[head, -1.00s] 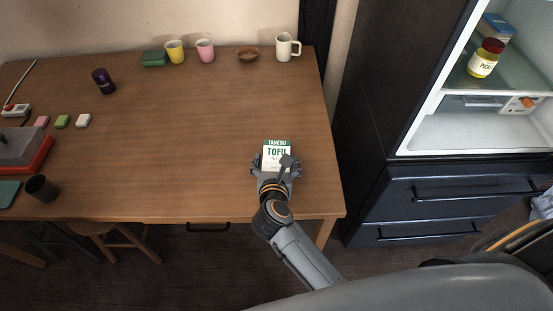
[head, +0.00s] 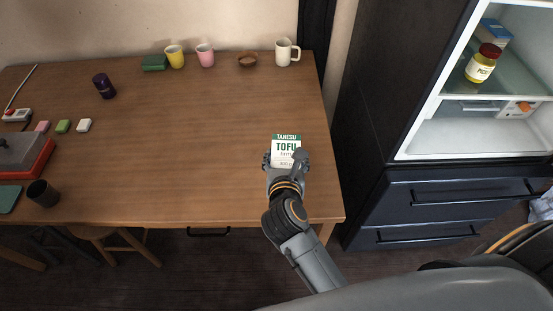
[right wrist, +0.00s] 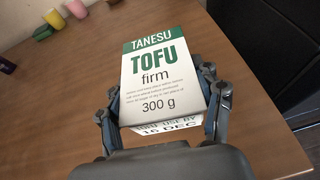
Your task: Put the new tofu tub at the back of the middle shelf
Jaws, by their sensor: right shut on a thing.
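The tofu tub (head: 286,145) is white with a green band and reads TANESU TOFU firm 300 g. My right gripper (head: 286,160) is shut on it over the right part of the wooden table. In the right wrist view the tub (right wrist: 158,85) sits between both fingers of the gripper (right wrist: 160,108), and its front edge shows a "use by 16 Dec" mark. I cannot tell whether its base touches the table. The open fridge at right has a glass shelf (head: 462,88) holding a yellow jar (head: 481,66) with a dark red lid and a blue box (head: 494,33). My left gripper is out of view.
A dark cup (head: 43,193) and a red-based appliance (head: 30,165) stand at left. The fridge's dark side wall (head: 385,80) rises right of the table. The table's middle is clear.

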